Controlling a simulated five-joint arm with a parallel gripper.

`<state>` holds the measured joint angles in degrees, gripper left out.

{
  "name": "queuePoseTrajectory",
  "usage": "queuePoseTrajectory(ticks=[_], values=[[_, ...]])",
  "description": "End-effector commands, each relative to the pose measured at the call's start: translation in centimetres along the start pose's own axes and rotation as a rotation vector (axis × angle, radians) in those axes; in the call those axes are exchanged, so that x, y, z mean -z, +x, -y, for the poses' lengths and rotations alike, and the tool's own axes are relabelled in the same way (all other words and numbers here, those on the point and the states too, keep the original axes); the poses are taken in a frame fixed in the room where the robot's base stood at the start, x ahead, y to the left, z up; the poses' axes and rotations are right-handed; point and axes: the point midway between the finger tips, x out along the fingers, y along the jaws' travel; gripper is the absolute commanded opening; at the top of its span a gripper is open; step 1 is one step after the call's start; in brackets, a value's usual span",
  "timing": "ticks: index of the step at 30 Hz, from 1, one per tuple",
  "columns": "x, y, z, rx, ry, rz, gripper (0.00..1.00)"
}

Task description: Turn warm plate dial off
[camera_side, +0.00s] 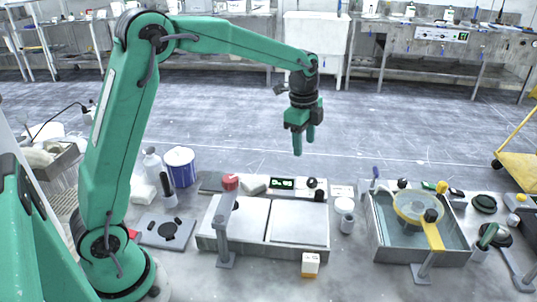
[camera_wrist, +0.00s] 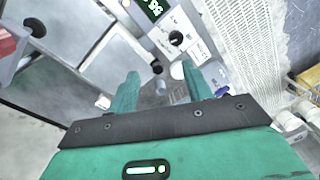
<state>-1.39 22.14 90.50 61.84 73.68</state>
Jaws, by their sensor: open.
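The warm plate (camera_side: 299,222) is a low grey unit with two flat light panels on the bench. At its back edge is a lit green display (camera_side: 283,184), with a black dial (camera_side: 312,183) just to its right. In the wrist view the black dial (camera_wrist: 176,37) has a pale pointer mark and sits on a white panel below the display (camera_wrist: 152,8). My gripper (camera_side: 303,144) is open and empty, pointing down above the unit's back edge, apart from the dial. In the wrist view its green fingers (camera_wrist: 160,70) are spread, with the dial beyond their tips.
A blue-white tub (camera_side: 180,168) stands at left. The air around my gripper is clear.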

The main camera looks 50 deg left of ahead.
Motion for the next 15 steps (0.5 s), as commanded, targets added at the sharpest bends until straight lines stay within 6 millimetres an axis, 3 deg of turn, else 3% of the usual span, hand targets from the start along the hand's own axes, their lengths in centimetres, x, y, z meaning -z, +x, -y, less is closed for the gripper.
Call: queuePoseTrajectory(ticks=[6,15], values=[[0.6,4.3,2.7,-0.056,0.170,0.012,0.50],[0.9,7.6,4.4,-0.094,0.302,0.013,0.50]])
